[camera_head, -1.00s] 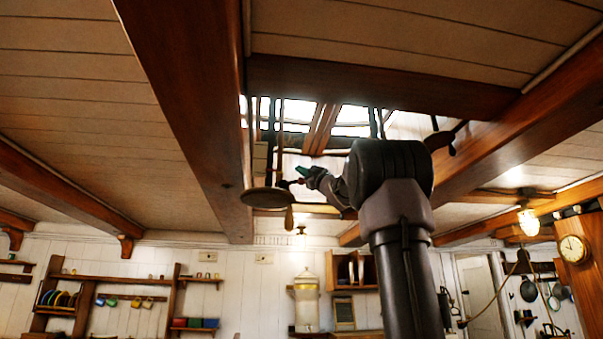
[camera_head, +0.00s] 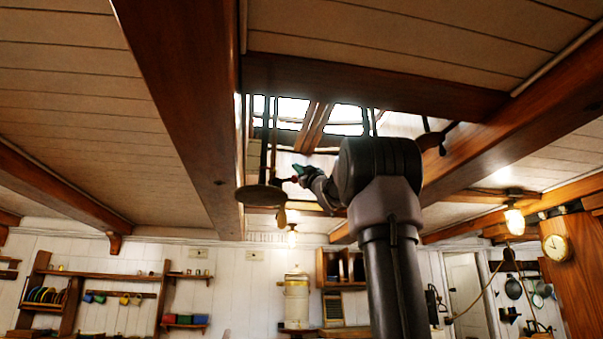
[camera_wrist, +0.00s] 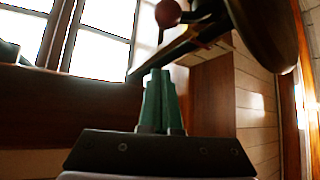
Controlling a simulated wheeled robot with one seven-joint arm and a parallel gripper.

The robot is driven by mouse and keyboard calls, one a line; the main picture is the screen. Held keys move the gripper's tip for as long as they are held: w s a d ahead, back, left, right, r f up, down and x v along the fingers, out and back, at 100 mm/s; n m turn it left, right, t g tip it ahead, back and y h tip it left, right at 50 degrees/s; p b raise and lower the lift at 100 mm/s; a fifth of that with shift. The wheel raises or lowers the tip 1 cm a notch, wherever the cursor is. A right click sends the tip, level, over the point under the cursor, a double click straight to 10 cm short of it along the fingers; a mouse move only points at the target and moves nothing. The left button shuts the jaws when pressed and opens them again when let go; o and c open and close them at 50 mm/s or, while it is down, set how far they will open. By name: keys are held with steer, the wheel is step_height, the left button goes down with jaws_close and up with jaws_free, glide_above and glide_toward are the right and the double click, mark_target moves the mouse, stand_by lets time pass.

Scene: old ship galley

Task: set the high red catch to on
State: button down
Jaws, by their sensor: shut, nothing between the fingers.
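A small red ball-shaped knob (camera_wrist: 168,13) shows at the top of the wrist view, beside a dark bar and a round disc; I take it as the red catch. In the head view it is a tiny red spot (camera_head: 294,179) between the disc and my gripper. My gripper (camera_wrist: 157,72) has green fingers, shut together and empty. They point up, just below the bar and the knob; I cannot tell whether they touch. In the head view my gripper (camera_head: 299,168) is up under the skylight, right of the disc. The catch's setting is not readable.
The round dark disc (camera_head: 262,195) hangs close left of my gripper and looms at upper right in the wrist view (camera_wrist: 275,30). Heavy wooden beams (camera_head: 370,85) frame the skylight (camera_head: 345,120). Shelves and a lamp (camera_head: 514,220) are farther off.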

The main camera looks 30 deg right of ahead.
steer(key=shift+w+d, duration=0.25)
steer(key=shift+w, duration=0.6)
steer(key=shift+w+d, duration=0.2)
steer(key=shift+w, duration=0.65)
steer(key=shift+w+d, duration=0.25)
steer(key=shift+w, duration=0.6)
steer(key=shift+w+d+f, duration=0.15)
steer(key=shift+d+f, duration=0.05)
steer(key=shift+f, duration=0.55)
step_height(320, 180, up, 3)
steer(key=s+a, duration=0.2)
glide_toward(294, 176)
steer(key=s+a+r, duration=0.2)
steer(key=s, duration=0.1)
steer(key=shift+a+r, duration=0.1)
steer(key=shift+a, duration=0.1)
